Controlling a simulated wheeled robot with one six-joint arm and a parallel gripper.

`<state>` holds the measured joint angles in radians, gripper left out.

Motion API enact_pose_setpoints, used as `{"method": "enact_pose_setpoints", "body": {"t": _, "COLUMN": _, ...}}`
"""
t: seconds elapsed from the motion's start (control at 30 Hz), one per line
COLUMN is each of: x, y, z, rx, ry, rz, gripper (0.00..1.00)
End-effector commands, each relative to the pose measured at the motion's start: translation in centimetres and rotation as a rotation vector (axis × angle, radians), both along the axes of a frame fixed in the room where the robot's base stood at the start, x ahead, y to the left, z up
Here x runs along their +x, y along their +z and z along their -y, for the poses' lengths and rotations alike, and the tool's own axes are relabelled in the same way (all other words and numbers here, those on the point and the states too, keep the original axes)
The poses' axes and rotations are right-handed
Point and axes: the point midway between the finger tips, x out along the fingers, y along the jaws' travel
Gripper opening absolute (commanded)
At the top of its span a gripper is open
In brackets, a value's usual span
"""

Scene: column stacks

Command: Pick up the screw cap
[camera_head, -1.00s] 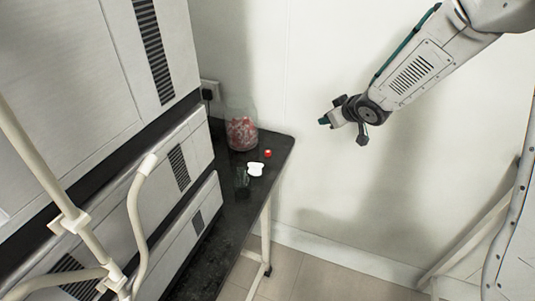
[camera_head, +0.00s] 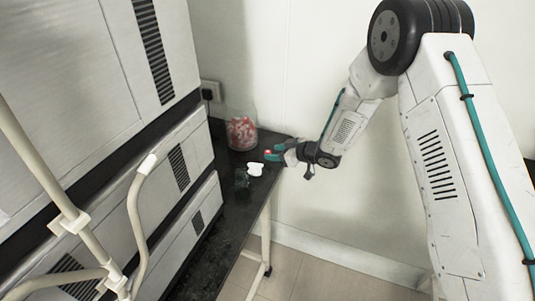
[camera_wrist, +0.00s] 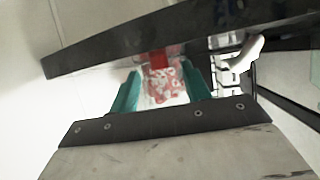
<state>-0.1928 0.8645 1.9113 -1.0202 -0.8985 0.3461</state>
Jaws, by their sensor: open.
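The screw cap (camera_head: 267,152) is small and red and lies near the right edge of the dark table (camera_head: 228,215). My gripper (camera_head: 272,154) is at that edge, its teal fingers open and right beside the cap, partly covering it in the head view. In the wrist view the red cap (camera_wrist: 158,60) shows between the two open fingers (camera_wrist: 160,80), about level with or just beyond their tips. I cannot tell whether a finger touches it. Nothing is held.
A clear jar (camera_head: 241,132) with red and white contents stands behind the cap. A white object (camera_head: 255,169) and a dark, glassy object (camera_head: 241,180) sit nearer on the table. Large grey cabinets (camera_head: 165,175) line the left, and a wall closes the back.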

Motion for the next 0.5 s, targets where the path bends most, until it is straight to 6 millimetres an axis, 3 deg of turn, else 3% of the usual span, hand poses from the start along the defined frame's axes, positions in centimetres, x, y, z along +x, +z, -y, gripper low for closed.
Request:
{"method": "enact_pose_setpoints", "body": {"t": 0.13, "x": 0.76, "y": -0.68, "z": -1.32, "rx": 0.001, "ry": 0.001, "rz": 0.001, "gripper": 0.47}}
{"method": "enact_pose_setpoints", "body": {"t": 0.4, "x": 0.92, "y": -0.75, "z": -1.51, "rx": 0.0, "ry": 0.0, "rz": 0.001, "gripper": 0.47}}
{"method": "enact_pose_setpoints", "body": {"t": 0.5, "x": 0.92, "y": -0.75, "z": -1.5, "rx": 0.0, "ry": 0.0, "rz": 0.001, "gripper": 0.2}}
